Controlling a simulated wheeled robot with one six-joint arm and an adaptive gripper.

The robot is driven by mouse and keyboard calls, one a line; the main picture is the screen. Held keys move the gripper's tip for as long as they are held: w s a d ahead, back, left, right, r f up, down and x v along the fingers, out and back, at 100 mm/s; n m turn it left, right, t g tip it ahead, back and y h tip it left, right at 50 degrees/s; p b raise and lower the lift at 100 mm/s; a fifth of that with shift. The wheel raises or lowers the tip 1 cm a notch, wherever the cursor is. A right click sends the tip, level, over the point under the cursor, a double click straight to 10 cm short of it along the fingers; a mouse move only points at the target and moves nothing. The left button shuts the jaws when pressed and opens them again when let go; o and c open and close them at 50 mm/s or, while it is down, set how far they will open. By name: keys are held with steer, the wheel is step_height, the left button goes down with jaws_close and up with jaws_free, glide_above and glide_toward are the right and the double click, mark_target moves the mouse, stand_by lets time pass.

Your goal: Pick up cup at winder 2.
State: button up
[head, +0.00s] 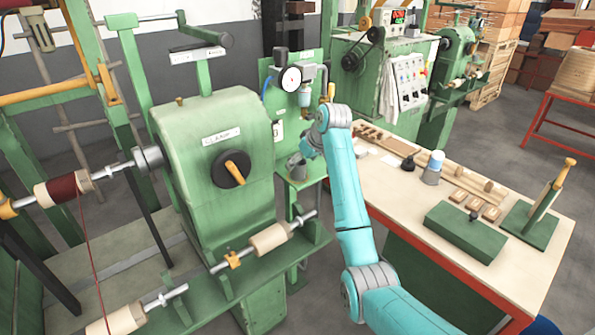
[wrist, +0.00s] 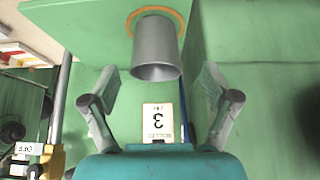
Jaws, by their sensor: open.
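A plain grey metal cup (wrist: 155,50) stands in an orange ring on a green shelf (wrist: 85,25), in the upper middle of the wrist view. Its open mouth faces the lower part of that picture. My gripper (wrist: 159,78) is open, with one finger on each side of the cup and gaps on both sides. In the head view the cup (head: 297,167) is small, on the shelf beside the green winder, right by my gripper (head: 305,152), which is partly hidden by my arm.
A white label (wrist: 157,122) with a black digit is on the green panel by the cup. A gauge (head: 290,79) and fittings are above the shelf. The green winder (head: 215,140) stands left; a workbench (head: 400,185) with tools stands right.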

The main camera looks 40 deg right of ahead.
mark_target(298, 168)
steer(key=shift+d+x, duration=0.15)
steer(key=shift+x, duration=1.1)
steer(key=shift+d+x, duration=0.15)
steer(key=shift+x, duration=1.15)
steer(key=shift+s, duration=0.1)
steer(key=c, duration=1.3)
